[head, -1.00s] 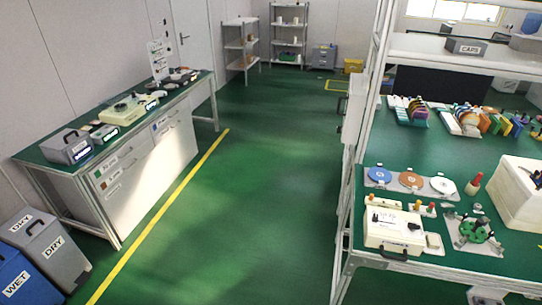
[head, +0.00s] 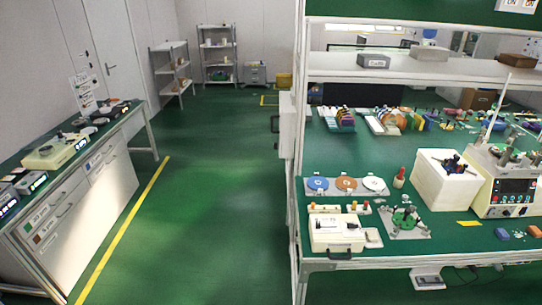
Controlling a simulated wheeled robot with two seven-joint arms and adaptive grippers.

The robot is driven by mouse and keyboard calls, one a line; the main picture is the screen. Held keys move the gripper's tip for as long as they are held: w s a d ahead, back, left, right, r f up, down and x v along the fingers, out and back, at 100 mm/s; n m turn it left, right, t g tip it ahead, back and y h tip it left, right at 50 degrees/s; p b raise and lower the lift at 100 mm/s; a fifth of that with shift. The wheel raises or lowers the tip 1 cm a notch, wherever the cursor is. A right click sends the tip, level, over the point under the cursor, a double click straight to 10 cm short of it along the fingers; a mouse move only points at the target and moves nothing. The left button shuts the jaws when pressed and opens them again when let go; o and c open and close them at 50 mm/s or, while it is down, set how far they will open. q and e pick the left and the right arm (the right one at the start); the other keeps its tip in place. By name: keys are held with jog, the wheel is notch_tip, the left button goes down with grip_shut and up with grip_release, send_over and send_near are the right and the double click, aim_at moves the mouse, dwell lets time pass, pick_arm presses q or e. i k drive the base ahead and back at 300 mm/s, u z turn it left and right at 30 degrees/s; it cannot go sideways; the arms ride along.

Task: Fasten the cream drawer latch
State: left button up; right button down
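A cream box (head: 337,232) sits at the front left corner of the green-topped bench on the right. It has small dark parts on its top and a dark strip on its front. A dark handle (head: 340,256) shows just below it at the bench's front edge. The latch is too small to make out, so I cannot tell whether it is fastened. Neither of my grippers is in view.
The bench (head: 462,240) also bears a disc tray (head: 331,187), a green rotary fixture (head: 405,222), a large cream block (head: 440,187) and a cream machine (head: 500,197). A left bench (head: 118,128) stands across a clear green aisle (head: 205,220).

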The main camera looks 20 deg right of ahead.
aim_at(351, 226)
jog(key=z, duration=1.5)
jog(key=i, duration=1.1)
jog(key=u, duration=0.2)
